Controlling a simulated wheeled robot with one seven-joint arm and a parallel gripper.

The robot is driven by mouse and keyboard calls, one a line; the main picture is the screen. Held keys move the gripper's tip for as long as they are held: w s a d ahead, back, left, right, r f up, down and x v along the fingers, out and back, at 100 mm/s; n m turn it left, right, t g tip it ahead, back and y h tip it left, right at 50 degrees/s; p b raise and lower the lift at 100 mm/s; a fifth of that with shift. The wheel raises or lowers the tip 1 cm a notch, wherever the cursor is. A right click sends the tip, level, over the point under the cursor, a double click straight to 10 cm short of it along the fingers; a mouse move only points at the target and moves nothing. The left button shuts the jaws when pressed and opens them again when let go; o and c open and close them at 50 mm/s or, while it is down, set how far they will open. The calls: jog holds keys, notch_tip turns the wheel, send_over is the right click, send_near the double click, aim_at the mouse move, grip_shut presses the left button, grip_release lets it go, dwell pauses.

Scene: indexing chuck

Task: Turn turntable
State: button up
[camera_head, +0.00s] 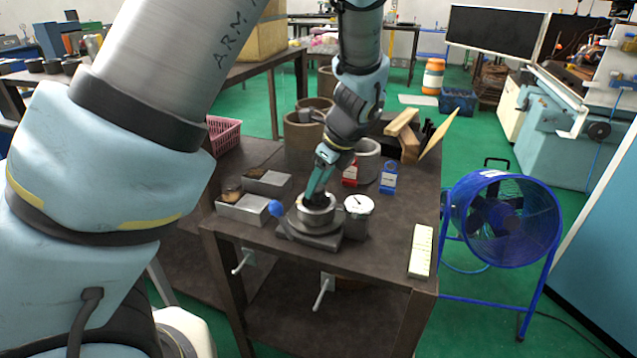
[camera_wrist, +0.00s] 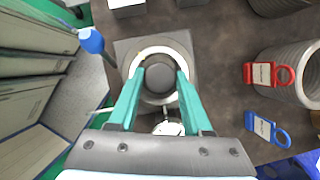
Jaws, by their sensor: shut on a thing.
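The turntable (camera_head: 316,214) is a round metal chuck on a square dark base plate (camera_head: 309,241), near the front of the dark table. In the wrist view it shows as a pale ring (camera_wrist: 160,50) around a grey round centre piece (camera_wrist: 160,78). A lever with a blue ball (camera_head: 275,208) sticks out on its left; the ball also shows in the wrist view (camera_wrist: 91,40). My gripper (camera_wrist: 159,84) points down over the turntable, its teal fingers on either side of the centre piece and shut on it. In the head view the fingertips are partly hidden.
A lidded metal can (camera_head: 358,215) stands close on the turntable's right, metal blocks (camera_head: 244,209) on its left. Red (camera_head: 350,172) and blue (camera_head: 388,178) tagged items and large cylinders (camera_head: 304,132) stand behind. A pale strip block (camera_head: 420,250) lies near the right edge.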

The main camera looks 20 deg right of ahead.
grip_shut()
jog(key=shift+n+p, duration=0.3)
jog(key=n+g+y+p, duration=0.1)
jog(key=n+p, duration=0.1)
jog(key=n, duration=0.1)
jog(key=shift+w+r+n, duration=0.1)
jog(key=shift+r+n, duration=0.05)
jog(key=shift+n, duration=0.25)
jog(key=n+g+p, duration=0.1)
jog(key=n, duration=0.1)
jog(key=n+g+y+p, duration=0.1)
jog(key=n, duration=0.2)
jog(key=shift+w+d, duration=0.15)
jog(key=n+g, duration=0.1)
jog(key=n, duration=0.2)
jog(key=n+g+p, duration=0.1)
jog(key=n, duration=0.2)
jog(key=shift+w+n+g, duration=0.15)
jog(key=shift+n+g, duration=0.15)
jog(key=shift+n, duration=0.1)
jog(key=n, duration=0.2)
jog(key=n+g+h, duration=0.1)
jog(key=n, duration=0.2)
jog(key=shift+w+g+h, duration=0.1)
jog(key=shift+g+h, duration=0.2)
jog(key=shift+n, duration=0.4)
